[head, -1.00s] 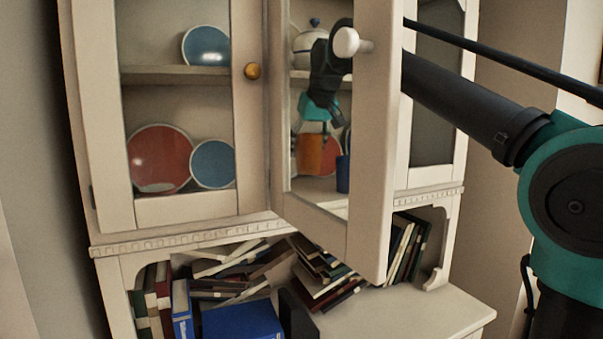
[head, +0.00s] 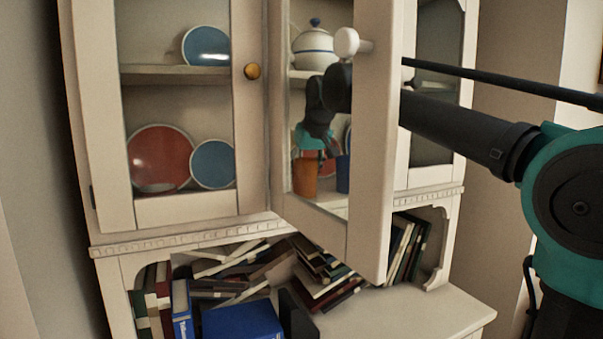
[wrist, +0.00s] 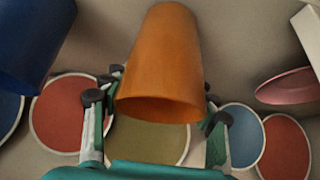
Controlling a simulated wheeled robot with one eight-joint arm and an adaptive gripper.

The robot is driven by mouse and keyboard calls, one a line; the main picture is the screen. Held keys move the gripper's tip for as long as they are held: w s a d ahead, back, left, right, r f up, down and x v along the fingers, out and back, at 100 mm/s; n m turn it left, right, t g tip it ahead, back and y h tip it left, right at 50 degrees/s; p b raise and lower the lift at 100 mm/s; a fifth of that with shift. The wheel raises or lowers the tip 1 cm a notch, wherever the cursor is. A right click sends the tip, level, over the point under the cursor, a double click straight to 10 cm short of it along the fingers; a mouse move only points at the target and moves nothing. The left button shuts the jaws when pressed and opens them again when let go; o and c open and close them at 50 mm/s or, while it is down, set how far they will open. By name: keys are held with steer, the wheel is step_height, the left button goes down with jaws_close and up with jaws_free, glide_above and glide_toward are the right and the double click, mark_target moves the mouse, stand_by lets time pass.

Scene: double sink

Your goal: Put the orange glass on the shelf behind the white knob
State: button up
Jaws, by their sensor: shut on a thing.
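The white knob (head: 347,42) is on the open cabinet door that stands out toward me. Behind that door's pane, my gripper (head: 309,158) reaches down inside the cabinet. It is shut on the orange glass (head: 304,182), low over the lower shelf (head: 325,200). Whether the glass touches the shelf I cannot tell. In the wrist view, the orange glass (wrist: 160,65) lies between the two fingers of my gripper (wrist: 158,112). The door frame and my arm hide part of the scene.
A blue glass (head: 343,174) stands just right of the orange one; the wrist view shows it at upper left (wrist: 35,40). Plates (wrist: 68,115) line the back. A pink bowl (wrist: 288,86) is at the right. A white teapot (head: 313,50) sits on the upper shelf.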

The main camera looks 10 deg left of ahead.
steer(key=shift+f, duration=0.1)
steer(key=o, duration=1.4)
steer(key=v, duration=1.2)
